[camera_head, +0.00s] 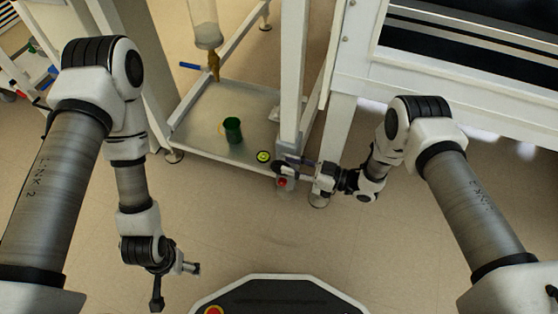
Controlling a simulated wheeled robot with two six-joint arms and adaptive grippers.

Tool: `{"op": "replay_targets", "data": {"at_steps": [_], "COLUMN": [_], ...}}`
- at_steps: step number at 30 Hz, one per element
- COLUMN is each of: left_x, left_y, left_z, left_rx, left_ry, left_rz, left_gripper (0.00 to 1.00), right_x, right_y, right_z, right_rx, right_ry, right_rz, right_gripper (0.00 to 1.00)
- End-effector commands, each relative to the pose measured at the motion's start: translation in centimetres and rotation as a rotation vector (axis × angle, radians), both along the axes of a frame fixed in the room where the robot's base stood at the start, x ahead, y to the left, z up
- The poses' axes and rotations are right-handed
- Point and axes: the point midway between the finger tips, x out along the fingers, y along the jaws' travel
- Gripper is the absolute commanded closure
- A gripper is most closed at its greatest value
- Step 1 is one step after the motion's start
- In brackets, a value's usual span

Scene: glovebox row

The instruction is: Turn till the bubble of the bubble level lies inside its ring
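The bubble level (263,156) is a small round yellow-green disc with a dark rim. It sits on the low grey shelf plate of the frame, near its front right corner; its bubble and ring are too small to make out. My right gripper (284,170) reaches in from the right at the foot of the white post, just right of the level. A small red part (282,183) shows just below its fingers; whether they touch or grip anything there is unclear. My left gripper (176,284) is open and empty over the floor at lower left, its fingers spread apart.
A dark green cup (233,130) stands on the shelf plate (195,128). A clear vessel (205,25) with a brownish outlet and a blue handle (190,65) hangs above it. The white post (292,90) rises beside my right gripper. The floor in front is clear.

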Motion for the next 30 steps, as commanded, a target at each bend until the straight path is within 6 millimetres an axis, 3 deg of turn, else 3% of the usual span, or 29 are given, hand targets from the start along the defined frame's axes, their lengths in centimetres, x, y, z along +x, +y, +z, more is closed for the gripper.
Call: {"op": "replay_targets", "data": {"at_steps": [6, 14, 16, 17, 30], "left_x": [0.0, 0.0, 0.0, 0.0, 0.0], "left_y": [0.0, 0.0, 0.0, 0.0, 0.0], "left_z": [-1.3, -1.2, -1.2, -1.2, -2.8], "left_rx": [0.0, 0.0, 0.0, 0.0, 0.0], "left_ry": [0.0, -0.001, -0.001, -0.001, -0.001], "left_rz": [0.0, 0.0, 0.0, 0.0, 0.0], "left_gripper": [0.14, 0.14, 0.14, 0.14, 0.14], "right_x": [0.9, 1.1, 1.1, 1.1, 1.0], "right_y": [3.0, 3.2, 3.2, 3.2, 2.9], "right_z": [-0.2, 0.0, 0.0, 0.0, -0.1], "right_rx": [-0.002, -0.003, -0.003, -0.003, 0.131], "right_ry": [0.001, 0.002, 0.002, 0.002, -0.042], "right_rz": [0.0, -0.002, -0.002, -0.002, -0.002], "right_gripper": [0.71, 0.71, 0.96, 1.0, 1.0]}}
